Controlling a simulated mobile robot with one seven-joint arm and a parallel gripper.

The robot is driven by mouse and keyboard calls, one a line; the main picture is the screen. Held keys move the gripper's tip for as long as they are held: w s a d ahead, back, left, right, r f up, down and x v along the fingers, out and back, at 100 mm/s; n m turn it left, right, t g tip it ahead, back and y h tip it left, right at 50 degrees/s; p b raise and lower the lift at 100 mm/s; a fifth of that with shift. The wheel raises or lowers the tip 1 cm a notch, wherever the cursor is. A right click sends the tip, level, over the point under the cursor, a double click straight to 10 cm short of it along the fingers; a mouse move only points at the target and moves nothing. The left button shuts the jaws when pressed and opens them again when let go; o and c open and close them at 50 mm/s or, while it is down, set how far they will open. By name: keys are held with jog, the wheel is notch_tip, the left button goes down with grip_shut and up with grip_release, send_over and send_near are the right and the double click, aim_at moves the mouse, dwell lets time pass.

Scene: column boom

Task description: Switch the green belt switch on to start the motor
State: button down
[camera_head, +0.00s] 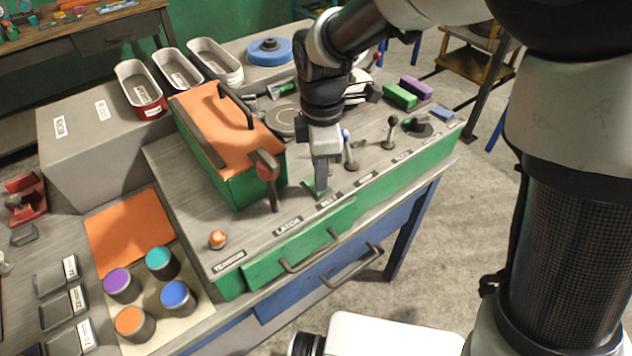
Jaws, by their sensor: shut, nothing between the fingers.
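The green belt switch (312,188) sits on the grey bench top (190,205), behind the label reading BELT (328,199). My gripper (321,188) points down with shut, empty fingers right at the switch and hides most of it. I cannot tell whether the fingers touch the switch or which way it is set. No motor can be made out for sure.
Blue-topped (346,136) and dark (391,122) levers stand to the right. A green box with an orange lid (215,115) is behind left. An orange knob (217,239) sits at the front-left corner.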

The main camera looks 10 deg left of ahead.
jog(key=shift+f, duration=0.3)
notch_tip(320, 180, up, 7)
jog(key=p, duration=0.5)
dwell(0.5)
